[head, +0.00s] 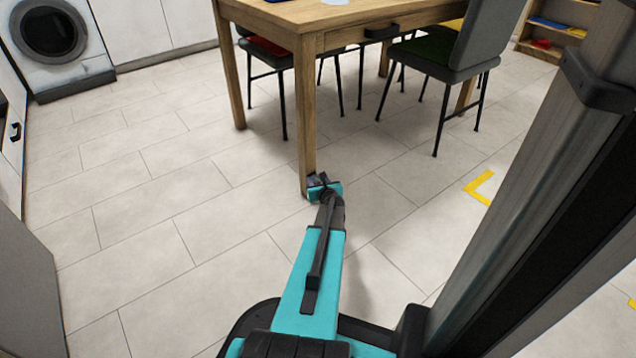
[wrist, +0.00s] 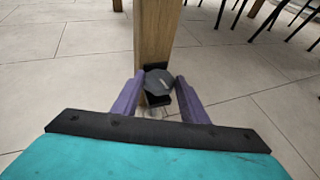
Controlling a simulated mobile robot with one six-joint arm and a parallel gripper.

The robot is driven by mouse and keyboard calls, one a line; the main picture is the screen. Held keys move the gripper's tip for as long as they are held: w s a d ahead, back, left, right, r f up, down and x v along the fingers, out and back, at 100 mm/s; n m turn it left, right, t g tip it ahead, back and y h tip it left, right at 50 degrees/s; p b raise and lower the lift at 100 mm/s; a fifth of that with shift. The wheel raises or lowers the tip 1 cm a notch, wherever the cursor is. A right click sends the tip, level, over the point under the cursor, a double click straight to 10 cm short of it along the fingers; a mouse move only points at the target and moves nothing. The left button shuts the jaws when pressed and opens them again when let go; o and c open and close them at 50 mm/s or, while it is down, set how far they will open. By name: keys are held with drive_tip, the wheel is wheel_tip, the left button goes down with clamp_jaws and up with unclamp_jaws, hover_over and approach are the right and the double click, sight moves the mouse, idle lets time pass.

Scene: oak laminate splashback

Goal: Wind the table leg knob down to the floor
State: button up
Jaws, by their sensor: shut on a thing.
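The wooden table (head: 300,14) stands at the top middle of the head view. Its nearest leg (head: 306,115) comes down to my gripper (head: 322,184), which is low at the leg's foot. In the wrist view the leg (wrist: 155,35) rises in the centre. A dark grey faceted knob (wrist: 160,82) with a pale line on its face sits at the leg, with black parts above and below it. The two purple fingers of my gripper (wrist: 160,97) are shut on the knob from left and right. The knob is hidden in the head view.
Two chairs, one with a grey back (head: 487,38) and one with a red seat (head: 268,46), stand at the table. A washing machine (head: 50,42) is at the top left. A yellow floor mark (head: 480,187) lies right of the leg. The tiled floor left of the leg is clear.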

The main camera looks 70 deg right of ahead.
drive_tip(key=shift+s+d+r, duration=0.15)
drive_tip(key=shift+s+d, duration=0.05)
drive_tip(key=shift+d, duration=0.05)
drive_tip(key=o, duration=0.9)
drive_tip(key=shift+o, duration=0.9)
drive_tip(key=shift+w+a, duration=0.1)
drive_tip(key=shift+a, duration=0.1)
drive_tip(key=shift+p+v, duration=0.4)
drive_tip(key=shift+v, duration=0.7)
drive_tip(key=p+v, duration=0.3)
drive_tip(key=v, duration=0.8)
drive_tip(key=shift+s+a, duration=0.2)
